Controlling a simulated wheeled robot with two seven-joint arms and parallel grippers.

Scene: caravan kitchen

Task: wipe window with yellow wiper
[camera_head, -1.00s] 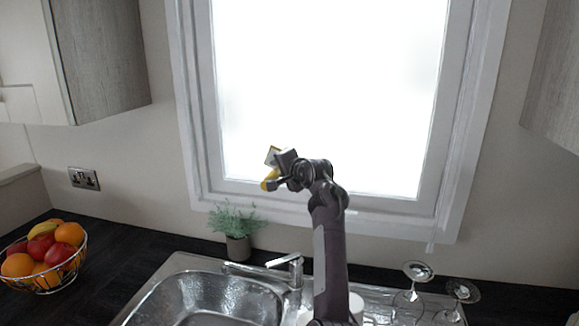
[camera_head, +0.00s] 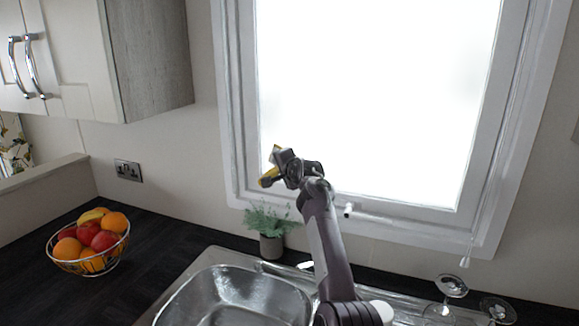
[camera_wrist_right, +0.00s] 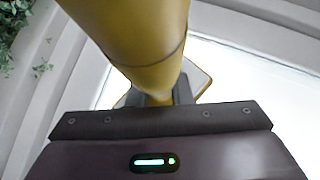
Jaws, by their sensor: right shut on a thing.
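The yellow wiper (camera_head: 268,178) is in my right gripper (camera_head: 277,170), at the lower left corner of the window (camera_head: 370,95). In the right wrist view the wiper's yellow handle (camera_wrist_right: 135,40) fills the top middle, held between the jaws, with a pale-edged head behind it. My right gripper is shut on it. The window is bright white in a white frame. I cannot tell whether the wiper touches the glass. My left gripper is not in view.
A potted plant (camera_head: 270,228) stands below the window, beside my right arm. A steel sink (camera_head: 235,295) lies in front. Wine glasses (camera_head: 450,290) stand at the lower right. A wire fruit bowl (camera_head: 90,245) and a wall cupboard (camera_head: 150,65) are at left.

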